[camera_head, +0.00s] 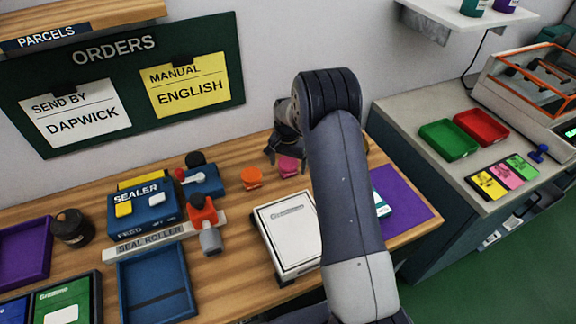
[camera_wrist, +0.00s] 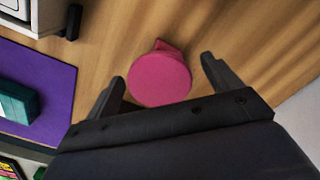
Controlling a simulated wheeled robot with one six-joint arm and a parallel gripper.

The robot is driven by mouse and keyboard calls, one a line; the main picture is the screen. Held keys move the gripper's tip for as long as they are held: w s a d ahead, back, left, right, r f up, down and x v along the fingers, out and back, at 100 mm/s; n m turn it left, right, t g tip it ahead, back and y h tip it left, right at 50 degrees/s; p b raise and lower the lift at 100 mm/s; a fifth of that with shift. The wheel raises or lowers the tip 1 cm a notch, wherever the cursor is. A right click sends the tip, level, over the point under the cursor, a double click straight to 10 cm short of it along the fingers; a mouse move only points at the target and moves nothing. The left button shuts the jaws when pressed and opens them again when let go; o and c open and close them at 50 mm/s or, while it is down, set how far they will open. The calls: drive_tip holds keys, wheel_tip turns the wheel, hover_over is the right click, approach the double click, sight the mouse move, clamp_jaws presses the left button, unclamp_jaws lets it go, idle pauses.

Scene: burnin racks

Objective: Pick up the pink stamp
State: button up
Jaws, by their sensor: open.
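The pink stamp (camera_head: 288,166) stands on the wooden table, behind the white box and to the right of an orange stamp. In the wrist view the pink stamp (camera_wrist: 160,77) shows as a round pink top with a small tab at its far side. My gripper (camera_head: 285,150) is open near the stamp. In the wrist view the fingers of my gripper (camera_wrist: 163,76) lie to either side of the stamp, with a gap on each side. The jaws are empty. My arm hides part of the table to the right.
An orange stamp (camera_head: 251,177) stands close by on the left. A white box (camera_head: 290,232) lies in front, and a purple mat (camera_head: 403,203) lies to the right. The sealer (camera_head: 143,211) and red seal roller (camera_head: 203,212) stand further left. The wall rises behind.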

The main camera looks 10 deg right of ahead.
sight(288, 162)
drive_tip(key=shift+f, duration=0.65)
drive_tip(key=shift+c, duration=0.6)
drive_tip(key=c, duration=1)
wheel_tip(288, 162, up, 10)
drive_tip(key=shift+r+b, duration=0.1)
drive_tip(key=shift+b, duration=0.85)
